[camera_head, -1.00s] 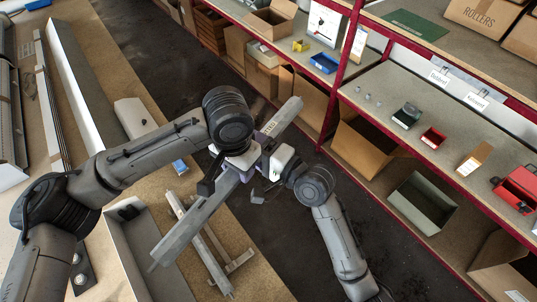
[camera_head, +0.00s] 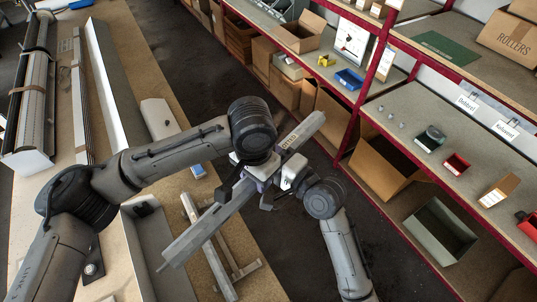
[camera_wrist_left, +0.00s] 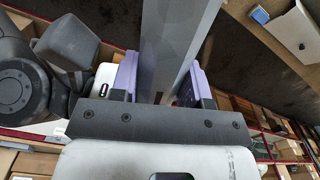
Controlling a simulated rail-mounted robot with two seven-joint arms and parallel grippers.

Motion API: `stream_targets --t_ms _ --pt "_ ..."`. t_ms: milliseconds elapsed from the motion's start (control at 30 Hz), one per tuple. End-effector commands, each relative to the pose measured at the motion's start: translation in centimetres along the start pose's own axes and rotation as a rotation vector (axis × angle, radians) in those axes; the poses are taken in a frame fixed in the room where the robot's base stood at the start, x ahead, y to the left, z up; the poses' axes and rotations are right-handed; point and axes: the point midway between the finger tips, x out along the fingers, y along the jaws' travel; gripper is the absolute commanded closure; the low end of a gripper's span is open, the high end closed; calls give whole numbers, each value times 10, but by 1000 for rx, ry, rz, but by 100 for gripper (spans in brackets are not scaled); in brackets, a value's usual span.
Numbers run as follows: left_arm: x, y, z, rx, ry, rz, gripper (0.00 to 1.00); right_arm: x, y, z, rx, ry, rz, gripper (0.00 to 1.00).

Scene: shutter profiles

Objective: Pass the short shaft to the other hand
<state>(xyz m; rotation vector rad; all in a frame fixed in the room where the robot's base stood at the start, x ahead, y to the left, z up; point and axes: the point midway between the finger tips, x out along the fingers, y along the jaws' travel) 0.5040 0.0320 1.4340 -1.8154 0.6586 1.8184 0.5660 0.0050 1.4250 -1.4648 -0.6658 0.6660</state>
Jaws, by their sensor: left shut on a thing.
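The short shaft is a long grey faceted bar (camera_head: 209,222) with a yellow label near its upper right end. My right gripper (camera_head: 277,186) is close beside the shaft, just right of my left gripper. Its dark fingers are partly hidden, and I cannot tell whether they touch the shaft.
A bench (camera_head: 120,20) with long profiles runs along the left. A metal frame (camera_head: 222,255) lies under the shaft. A red-framed shelf (camera_head: 450,150) with a small red bin (camera_head: 456,163), a blue bin (camera_head: 349,79) and cardboard boxes fills the right. Dark floor lies between.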

Motion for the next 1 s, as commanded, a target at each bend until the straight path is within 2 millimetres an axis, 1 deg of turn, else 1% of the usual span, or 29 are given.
stream_targets --t_ms 33,267,300,567,600,867,1000 --pt "-1 5 0 13 2 6 92 1 0 0 1 -1 1 70" --pt "-1 6 0 15 3 8 92 1 1 1 1 -1 2 92" --pt "-1 6 0 15 3 8 55 1 0 1 1 -1 0 92" --pt "-1 4 0 10 2 5 30 1 0 0 1 -1 0 92" --pt "-1 3 0 9 2 4 28 1 0 0 1 -1 0 92" --pt "-2 2 0 5 2 3 28 0 0 0 1 0 -1 92" --pt "-16 2 -1 5 3 2 28 0 -1 0 1 0 -1 92"
